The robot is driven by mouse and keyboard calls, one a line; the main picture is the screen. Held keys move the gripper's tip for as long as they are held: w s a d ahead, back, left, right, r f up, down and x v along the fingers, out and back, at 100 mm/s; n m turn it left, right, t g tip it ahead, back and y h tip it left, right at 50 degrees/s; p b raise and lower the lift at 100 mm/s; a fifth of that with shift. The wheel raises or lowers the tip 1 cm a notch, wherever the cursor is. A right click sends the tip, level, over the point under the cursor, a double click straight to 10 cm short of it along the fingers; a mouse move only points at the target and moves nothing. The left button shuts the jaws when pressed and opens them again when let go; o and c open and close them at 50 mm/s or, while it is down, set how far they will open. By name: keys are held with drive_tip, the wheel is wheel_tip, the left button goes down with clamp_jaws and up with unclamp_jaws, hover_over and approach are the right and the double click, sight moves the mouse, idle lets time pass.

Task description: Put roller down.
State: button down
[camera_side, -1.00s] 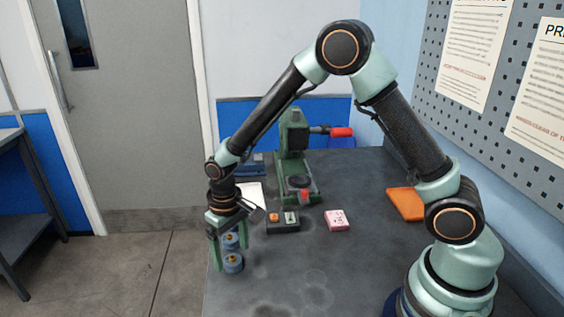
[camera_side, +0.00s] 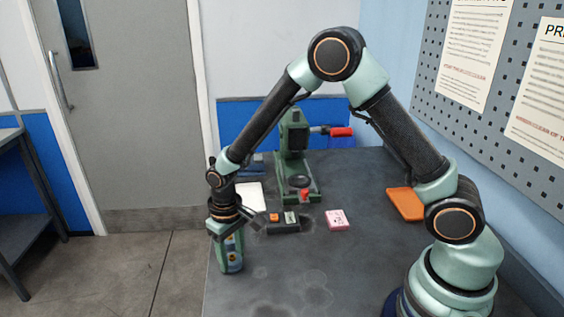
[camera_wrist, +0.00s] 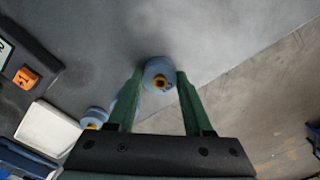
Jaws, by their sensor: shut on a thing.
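A blue roller (camera_wrist: 153,68) with an orange-yellow centre is between the two green fingers of my gripper (camera_wrist: 160,88) in the wrist view, and the fingers are shut on it. In the side view my gripper (camera_side: 230,262) points down at the left edge of the bench, low over the top. Its fingers hide most of the roller there. Whether the roller's underside touches the bench cannot be told. Another blue roller with a yellow centre (camera_wrist: 95,115) stands behind the left finger in the wrist view, with more blue partly hidden beside it.
The bench's left edge is close to my gripper. A dark holder (camera_side: 284,228) with small orange and pale blocks and a pink block (camera_side: 336,220) lie to the right. A green press (camera_side: 294,150) stands behind; an orange pad (camera_side: 404,204) lies right. The front bench is clear.

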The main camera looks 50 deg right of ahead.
wheel_tip(320, 180, up, 19)
wheel_tip(320, 180, up, 6)
drive_tip(key=f+m, duration=0.1)
drive_tip(key=m, duration=0.8)
hover_over(299, 182)
wheel_tip(299, 182, down, 19)
drive_tip(key=shift+r, duration=0.1)
